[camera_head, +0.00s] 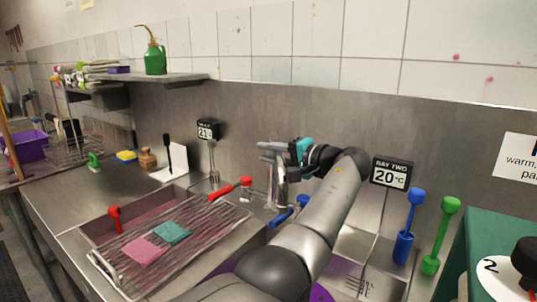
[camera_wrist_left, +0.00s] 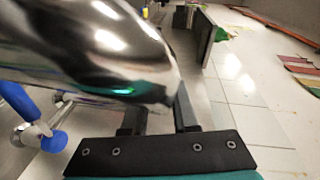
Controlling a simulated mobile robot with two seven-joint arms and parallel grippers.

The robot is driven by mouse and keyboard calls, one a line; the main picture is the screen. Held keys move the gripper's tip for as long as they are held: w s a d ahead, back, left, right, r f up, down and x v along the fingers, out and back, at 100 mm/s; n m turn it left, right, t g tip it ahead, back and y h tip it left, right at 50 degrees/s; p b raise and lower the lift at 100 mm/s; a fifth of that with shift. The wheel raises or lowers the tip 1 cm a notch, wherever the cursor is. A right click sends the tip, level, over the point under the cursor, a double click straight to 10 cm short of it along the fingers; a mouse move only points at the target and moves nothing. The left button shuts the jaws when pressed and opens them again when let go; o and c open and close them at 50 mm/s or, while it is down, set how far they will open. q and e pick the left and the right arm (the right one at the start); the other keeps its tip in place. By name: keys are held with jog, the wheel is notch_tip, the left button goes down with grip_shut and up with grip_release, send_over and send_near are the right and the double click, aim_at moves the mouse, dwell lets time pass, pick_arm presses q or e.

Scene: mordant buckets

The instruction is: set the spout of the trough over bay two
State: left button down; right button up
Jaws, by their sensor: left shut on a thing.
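The chrome spout (camera_head: 281,190) rises behind the trough, between the two temperature displays, left of the one marked BAY TWO (camera_head: 390,174). My left gripper (camera_head: 270,149) is shut on its upper part. In the left wrist view the shiny spout (camera_wrist_left: 95,50) fills the upper left and runs between the dark fingers of the left gripper (camera_wrist_left: 160,108). My forearm covers much of the middle of the trough (camera_head: 372,250), so I cannot tell which bay the spout's end is over. My right gripper is not in view.
A wire rack (camera_head: 165,245) with a pink and a teal cloth lies over the left bay. Red handles (camera_head: 245,181) and a blue handle (camera_head: 282,217) stand near the spout. Blue (camera_head: 404,245) and green (camera_head: 437,240) tools stand at the right. A shelf (camera_head: 150,80) holds a green oil can.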

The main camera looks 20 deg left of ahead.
pick_arm(q)
jog(key=c, duration=0.7)
grip_release()
jog(key=v, duration=1.5)
jog(key=shift+p, duration=0.3)
